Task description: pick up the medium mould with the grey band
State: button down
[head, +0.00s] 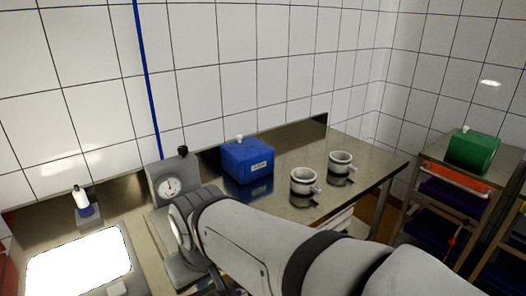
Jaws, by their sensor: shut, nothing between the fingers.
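Two white, round, open-topped moulds stand upright on the steel table (377,163). The nearer mould (303,188) looks slightly larger and has a dark band and a small tab at its right. The farther mould (340,169) stands behind it to the right, with a similar dark band. I cannot tell which band is grey or which mould is medium. My arm reaches in from the lower right and ends left of both moulds, apart from them in the picture. My gripper's fingers do not show.
A blue box (248,161) with a white label stands left of the moulds. A dial scale (168,187) is behind my arm's end. A bright white panel (80,264) and a small bottle (81,200) are at left. A green box (473,151) tops a rack at right.

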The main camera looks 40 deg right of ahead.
aim_at(340, 162)
jog(key=z, duration=2.65)
jog(key=i, duration=2.6)
jog(key=u, duration=0.95)
